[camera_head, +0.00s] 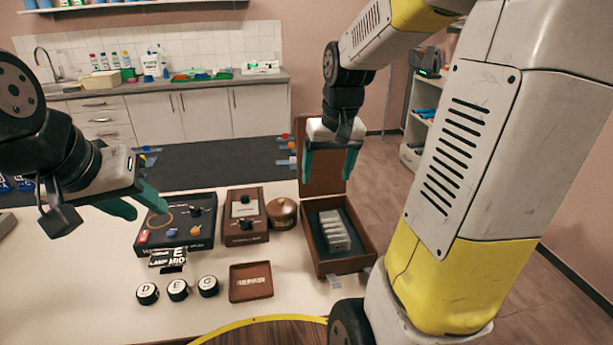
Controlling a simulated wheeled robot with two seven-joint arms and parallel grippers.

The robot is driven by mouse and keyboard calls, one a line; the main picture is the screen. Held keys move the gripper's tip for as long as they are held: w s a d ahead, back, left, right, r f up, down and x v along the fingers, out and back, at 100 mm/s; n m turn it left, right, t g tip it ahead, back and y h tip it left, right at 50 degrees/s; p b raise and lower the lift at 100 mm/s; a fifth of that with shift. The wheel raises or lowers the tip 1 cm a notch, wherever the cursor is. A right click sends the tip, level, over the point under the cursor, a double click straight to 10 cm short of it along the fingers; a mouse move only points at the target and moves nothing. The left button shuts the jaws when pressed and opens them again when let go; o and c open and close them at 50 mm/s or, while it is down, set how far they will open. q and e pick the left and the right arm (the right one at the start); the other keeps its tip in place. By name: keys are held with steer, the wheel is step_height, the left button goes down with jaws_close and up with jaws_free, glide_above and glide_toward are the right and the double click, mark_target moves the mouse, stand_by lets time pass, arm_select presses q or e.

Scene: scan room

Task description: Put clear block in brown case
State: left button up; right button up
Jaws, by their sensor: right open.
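The brown case (365,264) stands open at the right of the table, its lid (322,160) raised at the back. A row of several pale grey, perhaps clear, blocks (333,231) lies in its dark interior; I cannot tell single blocks apart well. My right gripper (328,177) points down above the back of the case, in front of the lid. Its teal fingers are apart with nothing between them. My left gripper (136,208) is at the left, near the black tray, with its fingers apart and empty.
The black tray (150,240) holds small coloured parts. Beside it are a brown box (243,229), a round wooden pot (283,213), a "REPAIR" tray (251,283) and lettered round knobs (178,290). Bare table (75,285) lies at the left front.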

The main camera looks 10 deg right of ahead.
steer(key=s+a+r+t, duration=0.1)
steer(key=s+a+r, duration=0.2)
steer(key=s, duration=0.3)
steer(key=s+a+r+t+y, duration=0.1)
steer(key=s+a+r+t, duration=0.1)
steer(key=s, duration=0.5)
steer(key=shift+s+a+r+n+t+y, duration=0.2)
steer(key=shift+a+r+n+t+y, duration=0.1)
steer(key=shift+a+r+n, duration=0.25)
steer(key=shift+r, duration=0.1)
steer(key=shift+c, duration=0.5)
